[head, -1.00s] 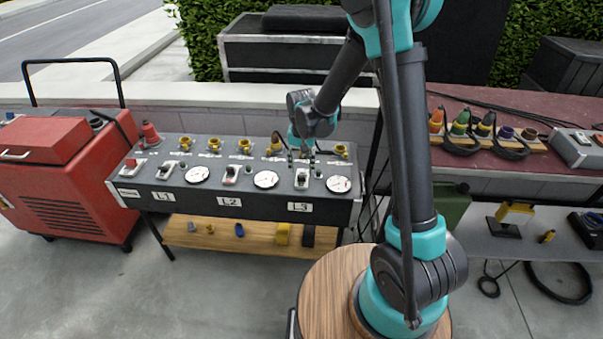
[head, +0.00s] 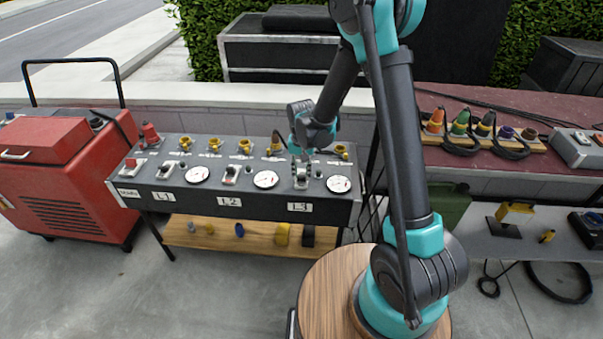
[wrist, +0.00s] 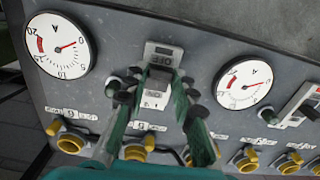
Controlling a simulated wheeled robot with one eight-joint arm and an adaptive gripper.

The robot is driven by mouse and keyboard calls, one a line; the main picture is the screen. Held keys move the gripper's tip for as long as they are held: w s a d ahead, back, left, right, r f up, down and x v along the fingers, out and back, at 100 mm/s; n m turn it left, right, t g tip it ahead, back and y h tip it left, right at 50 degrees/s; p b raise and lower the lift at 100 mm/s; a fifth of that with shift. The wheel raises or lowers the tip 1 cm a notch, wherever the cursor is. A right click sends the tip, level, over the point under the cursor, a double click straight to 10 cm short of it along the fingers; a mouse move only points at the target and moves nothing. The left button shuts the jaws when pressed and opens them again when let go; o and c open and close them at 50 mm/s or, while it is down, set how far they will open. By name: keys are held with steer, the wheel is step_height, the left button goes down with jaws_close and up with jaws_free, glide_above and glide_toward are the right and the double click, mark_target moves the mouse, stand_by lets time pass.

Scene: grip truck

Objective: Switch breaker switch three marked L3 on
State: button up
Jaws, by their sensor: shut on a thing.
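The breaker panel (head: 262,200) carries three labelled switches, L1, L2 and L3. The L3 breaker switch (head: 301,183) sits above the L3 label (head: 299,207), left of a round gauge (head: 339,184). My gripper (head: 303,161) reaches down to it from above. In the wrist view, the two green fingers of my gripper (wrist: 162,88) are on either side of the pale L3 switch (wrist: 156,98), shut on it. A plate with inverted lettering that looks like OFF (wrist: 161,58) shows beside it. The fingers partly hide the switch, so its lever position is unclear.
The L2 switch (head: 230,174) and its gauge (head: 266,179) lie to the left. Yellow sockets (head: 244,146) line the panel's back. A red cart (head: 65,175) stands left, and a red-topped table (head: 465,155) with plugs stands right.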

steer(key=shift+w+g, duration=0.45)
steer(key=shift+g, duration=0.25)
jaws_close()
steer(key=shift+w+r+g, duration=0.1)
steer(key=shift+w+g, duration=0.2)
steer(key=shift+g, duration=0.4)
steer(key=shift+w+g, duration=0.25)
steer(key=shift+g, duration=0.45)
steer(key=o, duration=1)
jaws_free()
steer(key=shift+o, duration=0.2)
steer(key=v, duration=1.2)
steer(key=shift+d, duration=0.1)
steer(key=shift+c, duration=0.6)
